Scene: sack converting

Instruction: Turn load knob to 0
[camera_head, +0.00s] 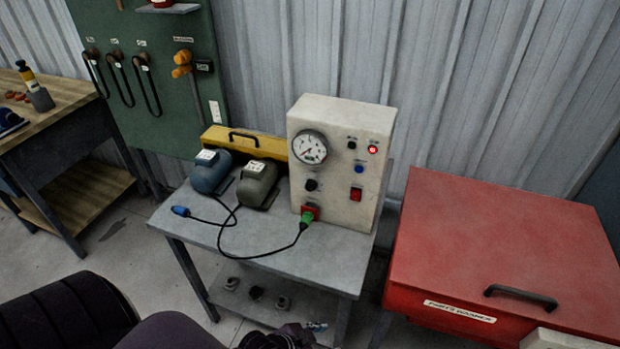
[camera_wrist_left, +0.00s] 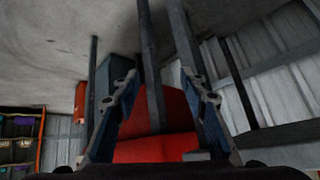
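A pale control box (camera_head: 342,155) stands on the grey bench, with a round white dial gauge (camera_head: 310,147) at its upper left. A black knob (camera_head: 311,185) sits below the gauge; its pointer and any markings are too small to read. A smaller black control (camera_head: 351,144) is at the upper right of the face. I cannot tell from labels which is the load knob. My left gripper (camera_wrist_left: 158,85) is open and empty in the left wrist view, its two fingers apart. In the head view, my left arm is low at the bottom edge, away from the box.
The box also has a lit red lamp (camera_head: 373,149), a blue button (camera_head: 359,169), a red switch (camera_head: 356,194) and a green plug (camera_head: 307,216) with a cable. Two motors (camera_head: 258,184) stand left on the bench (camera_head: 270,242). A red cabinet (camera_head: 500,255) is at right.

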